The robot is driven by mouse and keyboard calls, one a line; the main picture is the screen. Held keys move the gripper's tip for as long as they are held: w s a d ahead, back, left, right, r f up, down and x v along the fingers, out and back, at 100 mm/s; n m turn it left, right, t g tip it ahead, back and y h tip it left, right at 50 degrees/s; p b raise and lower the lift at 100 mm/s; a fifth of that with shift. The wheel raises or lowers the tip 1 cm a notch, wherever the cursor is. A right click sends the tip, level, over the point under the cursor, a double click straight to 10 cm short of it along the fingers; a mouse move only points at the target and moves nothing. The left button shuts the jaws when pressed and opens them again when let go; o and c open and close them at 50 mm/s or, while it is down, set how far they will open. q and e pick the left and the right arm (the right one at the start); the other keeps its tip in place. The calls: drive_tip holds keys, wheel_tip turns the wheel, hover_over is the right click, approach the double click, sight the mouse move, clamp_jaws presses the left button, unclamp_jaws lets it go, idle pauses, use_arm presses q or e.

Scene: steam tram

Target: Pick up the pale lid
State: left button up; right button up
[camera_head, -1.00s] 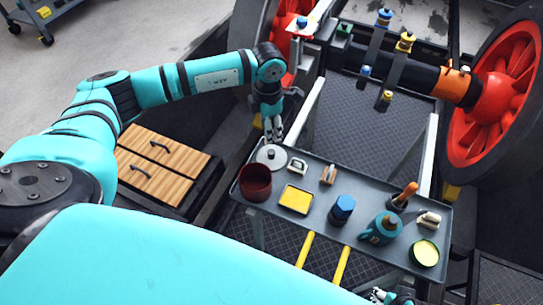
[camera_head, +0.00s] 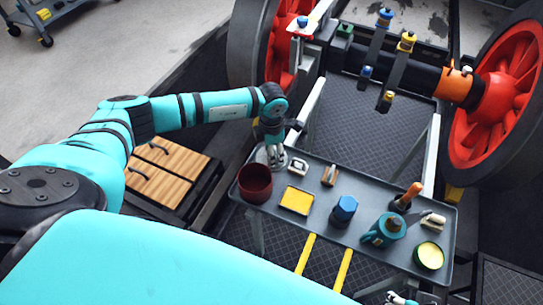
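The pale lid (camera_head: 261,157) is a light grey disc at the back left of the grey tray table (camera_head: 320,232), behind the dark red pot.
The dark red pot (camera_head: 255,193) stands just in front of the lid. A small pale clasp-like part (camera_head: 298,166), a yellow tray (camera_head: 297,200), a blue-topped container (camera_head: 344,208) and a teal can (camera_head: 383,231) are to the right. A grey rail rises behind the table.

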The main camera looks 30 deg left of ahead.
use_arm(q)
clamp_jaws()
